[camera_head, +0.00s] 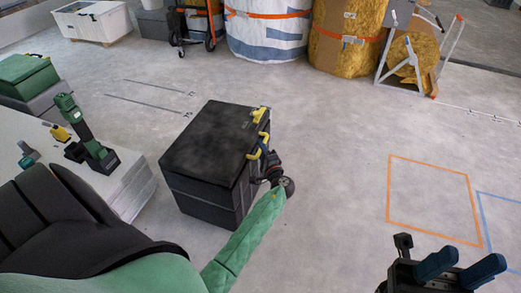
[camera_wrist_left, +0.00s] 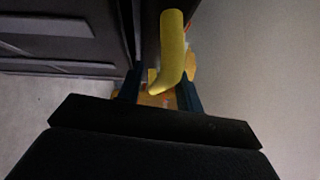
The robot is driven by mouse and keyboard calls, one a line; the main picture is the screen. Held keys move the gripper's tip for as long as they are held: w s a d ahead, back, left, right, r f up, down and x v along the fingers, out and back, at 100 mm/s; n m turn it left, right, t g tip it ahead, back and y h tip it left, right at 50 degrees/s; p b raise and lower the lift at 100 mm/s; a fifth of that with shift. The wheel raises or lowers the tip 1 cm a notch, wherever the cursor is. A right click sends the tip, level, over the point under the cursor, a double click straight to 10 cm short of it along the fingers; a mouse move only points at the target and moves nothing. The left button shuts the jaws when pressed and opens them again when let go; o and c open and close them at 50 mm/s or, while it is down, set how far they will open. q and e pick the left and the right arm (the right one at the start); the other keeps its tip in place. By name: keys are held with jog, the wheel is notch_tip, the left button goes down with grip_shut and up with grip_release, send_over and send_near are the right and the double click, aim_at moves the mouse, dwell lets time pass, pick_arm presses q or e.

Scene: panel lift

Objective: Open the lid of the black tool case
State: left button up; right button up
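The black tool case (camera_head: 208,150) stands on the floor left of the middle, its lid closed. Two yellow parts are on its right side: a latch (camera_head: 259,115) near the far corner and a yellow handle (camera_head: 257,149) nearer to me. My left gripper (camera_head: 264,162) is at that side, beside the nearer yellow part; its fingers are partly hidden in the head view. In the left wrist view its two dark blue fingers (camera_wrist_left: 160,88) stand apart, with a yellow handle (camera_wrist_left: 171,50) between them. A gap shows beside the handle. My right gripper (camera_head: 460,266) is open and empty at bottom right.
A pale bench or box with a green and black power tool (camera_head: 92,142) stands close left of the case. Big bags (camera_head: 268,30) and a reel stand (camera_head: 410,55) are at the back. The floor on the right is clear, with an orange taped square (camera_head: 391,190).

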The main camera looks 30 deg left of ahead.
pick_arm(q)
jog(key=shift+a, duration=0.1)
grip_shut()
jog(key=shift+r, duration=0.3)
